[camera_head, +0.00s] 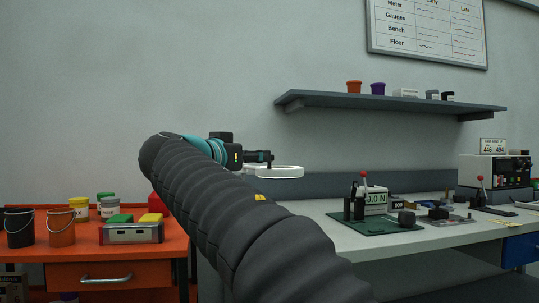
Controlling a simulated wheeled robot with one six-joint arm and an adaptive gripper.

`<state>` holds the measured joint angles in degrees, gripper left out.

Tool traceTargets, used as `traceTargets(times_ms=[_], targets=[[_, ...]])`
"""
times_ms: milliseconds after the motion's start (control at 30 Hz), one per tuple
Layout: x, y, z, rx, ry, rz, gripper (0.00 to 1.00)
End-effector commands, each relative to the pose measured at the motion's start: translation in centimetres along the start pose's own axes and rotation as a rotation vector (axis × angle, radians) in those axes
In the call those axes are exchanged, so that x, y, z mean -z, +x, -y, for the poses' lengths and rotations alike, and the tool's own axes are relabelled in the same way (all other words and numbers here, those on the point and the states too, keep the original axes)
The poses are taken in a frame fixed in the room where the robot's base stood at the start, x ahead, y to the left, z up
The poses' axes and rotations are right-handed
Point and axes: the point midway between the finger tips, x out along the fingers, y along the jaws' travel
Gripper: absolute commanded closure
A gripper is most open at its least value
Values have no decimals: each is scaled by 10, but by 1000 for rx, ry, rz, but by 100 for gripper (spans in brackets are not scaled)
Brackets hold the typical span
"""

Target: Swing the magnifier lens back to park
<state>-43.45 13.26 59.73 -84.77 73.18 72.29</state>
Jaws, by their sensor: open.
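The magnifier lens (274,171) shows as a white round ring at about the middle of the view, seen nearly edge-on. It is level with the back of the grey bench. My gripper (265,158) is at the end of my dark-sleeved arm, just above and left of the ring. Its dark fingers appear open and overlap the ring's far side in the picture. I cannot tell whether they touch it. The lens's supporting arm and its park place cannot be made out; my arm hides part of the bench.
The grey bench (420,248) carries a green-based gauge with a 0.0 N display (376,197) and a grey instrument (495,170). A shelf (390,104) hangs above. Left, an orange bench (80,258) holds buckets (61,228) and a grey box (131,234). The wall above my arm is clear.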

Motion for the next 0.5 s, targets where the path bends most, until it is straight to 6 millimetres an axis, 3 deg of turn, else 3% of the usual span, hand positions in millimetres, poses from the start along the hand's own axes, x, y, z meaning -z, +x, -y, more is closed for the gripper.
traceTargets(times_ms=[200,500], targets=[[1,41,-1,-4,-1,2,51],[0,72,0,-1,-1,1,51]])
